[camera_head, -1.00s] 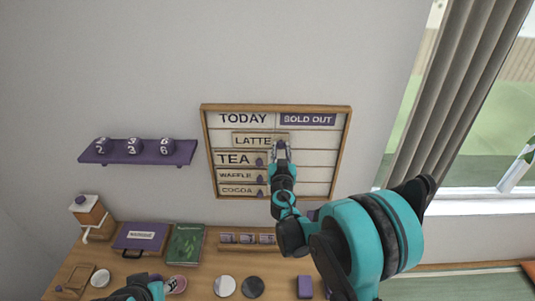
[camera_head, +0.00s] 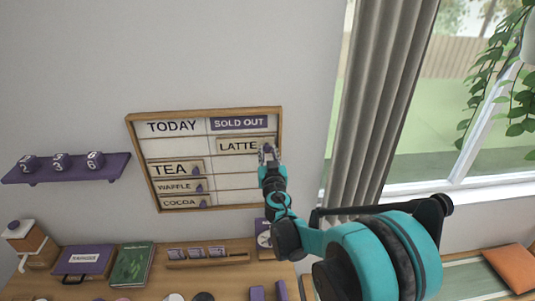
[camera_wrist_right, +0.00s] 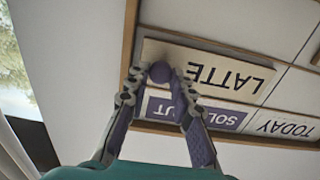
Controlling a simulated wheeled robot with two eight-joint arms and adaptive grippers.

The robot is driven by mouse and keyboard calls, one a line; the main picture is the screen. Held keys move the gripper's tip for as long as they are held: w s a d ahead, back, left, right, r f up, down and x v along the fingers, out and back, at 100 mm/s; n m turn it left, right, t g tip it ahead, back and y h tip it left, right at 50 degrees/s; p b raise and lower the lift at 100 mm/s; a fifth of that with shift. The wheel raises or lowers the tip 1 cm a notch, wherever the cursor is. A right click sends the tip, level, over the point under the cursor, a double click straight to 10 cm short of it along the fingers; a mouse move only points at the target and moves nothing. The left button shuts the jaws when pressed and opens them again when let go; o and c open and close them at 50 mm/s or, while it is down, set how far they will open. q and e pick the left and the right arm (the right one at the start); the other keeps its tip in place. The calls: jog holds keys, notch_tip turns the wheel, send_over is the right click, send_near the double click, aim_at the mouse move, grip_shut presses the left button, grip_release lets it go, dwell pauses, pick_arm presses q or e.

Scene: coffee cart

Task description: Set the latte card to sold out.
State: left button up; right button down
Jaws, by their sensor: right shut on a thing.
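The latte card (camera_head: 238,147) is a cream strip on the menu board (camera_head: 278,185). It lies in the right column, in the row just under the purple SOLD OUT header (camera_head: 240,124). My right gripper (camera_head: 267,153) is shut on the purple knob at the card's right end. In the right wrist view the card (camera_wrist_right: 222,77) appears upside down, with the fingertips (camera_wrist_right: 160,80) around the round knob (camera_wrist_right: 160,72). The TODAY header (camera_head: 172,127) tops the left column. My left gripper is out of view.
The tea (camera_head: 168,170), waffle (camera_head: 174,187) and cocoa (camera_head: 180,202) cards sit in the left column. A purple shelf (camera_head: 110,170) with number blocks hangs at left. The counter (camera_head: 230,281) below holds a green book (camera_head: 131,264). A curtain (camera_head: 375,110) hangs right of the board.

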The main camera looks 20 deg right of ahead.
jog(key=shift+d, duration=0.15)
jog(key=c, duration=1.5)
grip_release()
jog(key=shift+o, duration=0.9)
jog(key=shift+d, duration=0.2)
jog(key=shift+a, duration=0.1)
jog(key=shift+s+a, duration=0.1)
jog(key=shift+s, duration=0.15)
jog(key=v, duration=1.1)
jog(key=shift+s, duration=0.3)
